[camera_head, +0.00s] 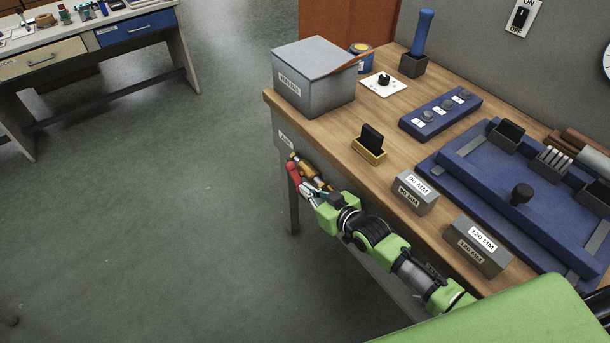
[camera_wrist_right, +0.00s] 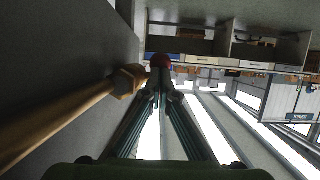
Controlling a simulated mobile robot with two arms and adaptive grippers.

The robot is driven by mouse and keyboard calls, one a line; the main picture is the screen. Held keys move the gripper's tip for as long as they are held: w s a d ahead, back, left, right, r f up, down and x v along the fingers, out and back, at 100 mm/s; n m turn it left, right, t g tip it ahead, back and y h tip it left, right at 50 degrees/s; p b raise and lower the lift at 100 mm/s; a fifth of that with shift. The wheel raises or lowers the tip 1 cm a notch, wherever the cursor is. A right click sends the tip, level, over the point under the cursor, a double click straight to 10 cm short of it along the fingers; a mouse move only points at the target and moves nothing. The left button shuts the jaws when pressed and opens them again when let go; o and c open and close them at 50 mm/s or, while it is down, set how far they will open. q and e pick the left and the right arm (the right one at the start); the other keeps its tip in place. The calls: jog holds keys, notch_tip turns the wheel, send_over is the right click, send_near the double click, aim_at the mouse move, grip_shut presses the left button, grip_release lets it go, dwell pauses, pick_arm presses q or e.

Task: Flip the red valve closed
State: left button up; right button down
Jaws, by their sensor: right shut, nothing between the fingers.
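The red valve handle (camera_head: 293,174) is at the side of the workbench, below the tabletop near its front left corner, with a brass-coloured pipe fitting (camera_head: 318,182) next to it. In the right wrist view the handle shows as a rounded red end (camera_wrist_right: 160,61) just beyond my fingertips, with the brass pipe (camera_wrist_right: 75,110) to the left. My right gripper (camera_head: 309,194) is shut and empty, close beside the valve. I cannot tell whether it touches the handle (camera_wrist_right: 161,84). My left gripper is not in view.
The wooden workbench (camera_head: 330,128) carries a grey box (camera_head: 313,78), a blue switch panel (camera_head: 440,113), grey blocks (camera_head: 415,192) and a blue fixture (camera_head: 500,190). A bench leg (camera_head: 290,200) stands beside the valve. The floor (camera_head: 150,230) to the left is clear.

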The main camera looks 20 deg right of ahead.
jog(key=f, duration=0.1)
jog(key=w+f, duration=0.1)
jog(key=f+b, duration=0.1)
jog(key=f, duration=0.1)
jog(key=shift+w+a, duration=0.15)
jog(key=shift+a, duration=0.1)
dwell(0.3)
jog(key=shift+w, duration=0.1)
dwell(0.5)
jog(key=v, duration=1.2)
jog(key=shift+a+f, duration=0.1)
jog(key=shift+f, duration=0.05)
dwell(0.3)
